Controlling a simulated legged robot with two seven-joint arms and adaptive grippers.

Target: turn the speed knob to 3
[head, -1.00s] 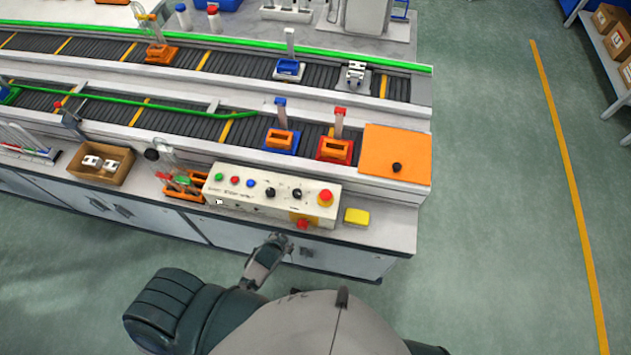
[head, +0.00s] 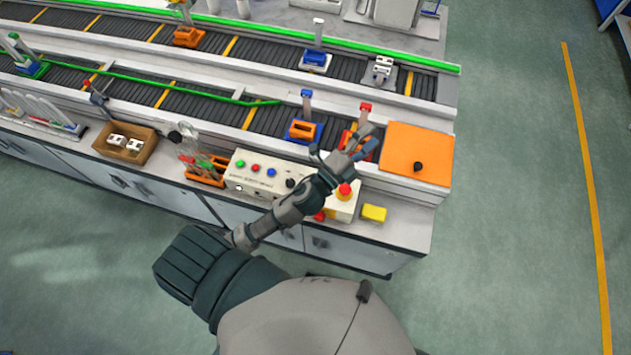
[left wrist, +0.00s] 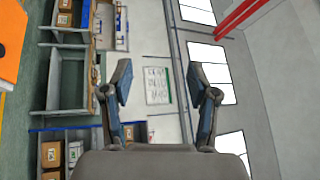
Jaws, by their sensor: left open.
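The white control box (head: 247,181) stands at the front edge of the bench in the head view. It carries green, red and blue buttons, a black knob (head: 290,182) and a red emergency button (head: 344,190). My left forearm and hand cover the part of the box between that knob and the emergency button. The knob markings are too small to read. My left gripper (head: 343,146) is open and empty above the box, its fingers reaching toward the conveyor. In the left wrist view its two fingers (left wrist: 162,82) are spread apart with nothing between them. My right gripper is not in view.
A yellow block (head: 373,213) lies right of the box. An orange plate with a black knob (head: 405,153) is behind it. Orange racks with glassware (head: 205,170) stand close to the box's left. A blue-orange holder (head: 303,130) and a red holder sit on the near conveyor.

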